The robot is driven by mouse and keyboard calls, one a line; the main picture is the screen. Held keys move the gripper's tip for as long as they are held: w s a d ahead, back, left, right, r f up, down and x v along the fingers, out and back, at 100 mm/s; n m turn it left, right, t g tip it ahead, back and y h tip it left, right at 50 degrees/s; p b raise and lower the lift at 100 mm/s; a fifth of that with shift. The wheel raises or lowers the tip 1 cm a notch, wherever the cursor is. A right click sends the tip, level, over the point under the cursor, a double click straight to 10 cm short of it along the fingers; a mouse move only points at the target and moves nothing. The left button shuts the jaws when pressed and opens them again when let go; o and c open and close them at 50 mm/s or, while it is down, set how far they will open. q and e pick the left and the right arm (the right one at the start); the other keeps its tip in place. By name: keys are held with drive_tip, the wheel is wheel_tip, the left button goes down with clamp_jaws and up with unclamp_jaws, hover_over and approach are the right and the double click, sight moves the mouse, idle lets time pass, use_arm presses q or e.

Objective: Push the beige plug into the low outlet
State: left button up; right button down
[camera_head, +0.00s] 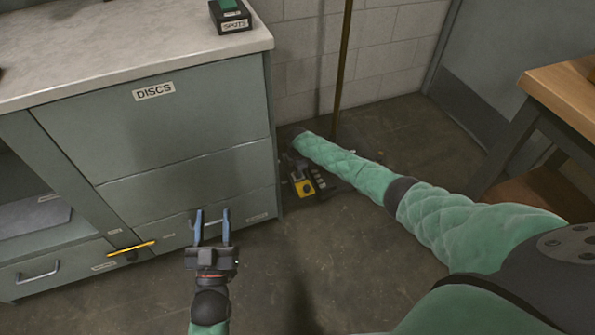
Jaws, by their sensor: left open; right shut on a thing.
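I cannot make out the beige plug or the low outlet. My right arm (350,172) reaches from the right toward the floor by the cabinet's right side, near the wall. Its far end is dark and mostly hidden behind the forearm, so I cannot see the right gripper's fingers or what they hold. My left gripper (212,222) has two blue fingers spread apart with nothing between them. It is in front of the cabinet's lower front.
The grey cabinet (190,125) labelled DISCS fills the left. A dark object with a yellow block (303,187) is low beside it. A brown pole (343,60) stands by the wall. A wooden table (565,95) is right.

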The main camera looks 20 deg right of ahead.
drive_tip(key=shift+f, duration=0.4)
idle(0.7)
drive_tip(key=c, duration=1.2)
unclamp_jaws()
drive_tip(key=shift+o, duration=0.2)
drive_tip(key=shift+r+p, duration=0.95)
drive_tip(key=shift+r, duration=3)
